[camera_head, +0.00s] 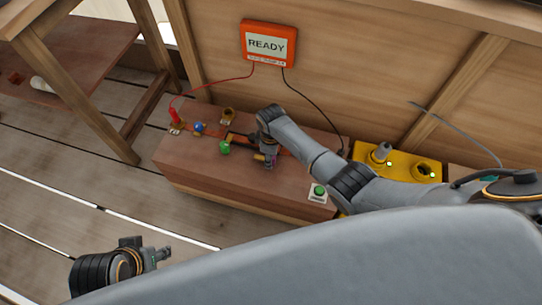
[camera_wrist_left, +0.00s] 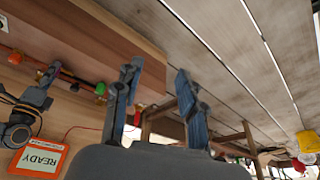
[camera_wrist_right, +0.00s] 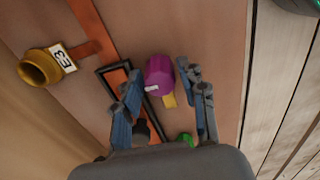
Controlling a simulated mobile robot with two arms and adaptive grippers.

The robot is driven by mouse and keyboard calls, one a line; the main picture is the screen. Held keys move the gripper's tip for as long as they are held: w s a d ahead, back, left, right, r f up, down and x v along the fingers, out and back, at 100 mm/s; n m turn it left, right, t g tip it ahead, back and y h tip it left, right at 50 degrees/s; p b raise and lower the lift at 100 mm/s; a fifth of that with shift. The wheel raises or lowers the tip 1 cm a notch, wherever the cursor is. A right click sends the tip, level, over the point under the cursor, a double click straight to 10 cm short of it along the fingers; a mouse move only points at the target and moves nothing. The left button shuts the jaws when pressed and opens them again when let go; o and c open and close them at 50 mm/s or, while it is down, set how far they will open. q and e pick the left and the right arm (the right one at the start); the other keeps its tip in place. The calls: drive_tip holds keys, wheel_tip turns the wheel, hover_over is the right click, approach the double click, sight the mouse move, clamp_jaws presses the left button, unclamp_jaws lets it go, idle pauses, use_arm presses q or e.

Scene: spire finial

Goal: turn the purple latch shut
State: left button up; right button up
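The purple latch (camera_wrist_right: 158,75) is a round knob with a small white mark, on the wooden box top beside a dark rectangular frame. In the head view only a bit of its purple (camera_head: 273,160) shows beside my gripper. My right gripper (camera_head: 267,158) points down over the box. In the right wrist view my right gripper (camera_wrist_right: 163,88) is open, with a finger on either side of the latch; I cannot tell whether they touch it. My left gripper (camera_head: 163,254) is away from the box at the lower left; the left wrist view shows its fingers apart and empty (camera_wrist_left: 157,103).
The wooden box (camera_head: 240,188) also bears a green knob (camera_head: 224,147), a blue knob (camera_head: 199,128), a red plug (camera_head: 174,115), a brass socket (camera_head: 228,115) and a green button (camera_head: 319,191). A READY sign (camera_head: 268,45) hangs behind. A yellow unit (camera_head: 405,171) stands at the right.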

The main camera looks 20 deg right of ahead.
clamp_jaws()
